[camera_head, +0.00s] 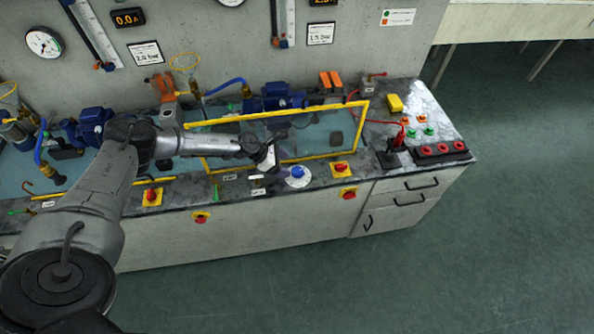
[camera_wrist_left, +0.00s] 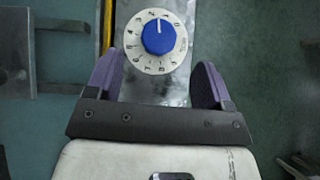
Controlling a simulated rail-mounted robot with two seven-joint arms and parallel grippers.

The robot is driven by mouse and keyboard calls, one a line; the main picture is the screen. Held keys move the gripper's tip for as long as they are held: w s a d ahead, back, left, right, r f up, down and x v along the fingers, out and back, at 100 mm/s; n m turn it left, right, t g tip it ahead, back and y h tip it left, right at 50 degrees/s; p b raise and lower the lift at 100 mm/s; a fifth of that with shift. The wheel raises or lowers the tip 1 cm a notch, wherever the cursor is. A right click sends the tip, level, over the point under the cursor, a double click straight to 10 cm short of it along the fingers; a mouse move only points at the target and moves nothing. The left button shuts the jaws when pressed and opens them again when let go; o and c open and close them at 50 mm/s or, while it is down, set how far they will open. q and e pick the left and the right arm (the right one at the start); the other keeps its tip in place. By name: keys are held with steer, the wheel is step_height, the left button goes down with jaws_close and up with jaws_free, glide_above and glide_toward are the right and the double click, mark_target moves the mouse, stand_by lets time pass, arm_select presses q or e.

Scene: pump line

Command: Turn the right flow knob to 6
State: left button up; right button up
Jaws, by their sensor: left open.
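The right flow knob is a blue knob (camera_head: 297,172) on a white dial near the front edge of the bench. It shows large in the left wrist view (camera_wrist_left: 158,37), with a white mark pointing toward the picture's top. My left gripper (camera_head: 272,158) is just left of the knob in the head view. In the left wrist view its purple fingers (camera_wrist_left: 155,82) are spread and empty, with the knob beyond them, apart from both. My right gripper is not in view.
A yellow frame (camera_head: 203,162) stands behind the knob. Open floor lies in front.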

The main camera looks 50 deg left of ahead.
mark_target(298, 171)
arm_select(q)
steer(key=b+x, duration=0.1)
steer(key=x, duration=0.5)
steer(key=shift+w+d+f, duration=0.2)
steer(key=shift+w+f, duration=0.05)
steer(key=shift+f, duration=0.05)
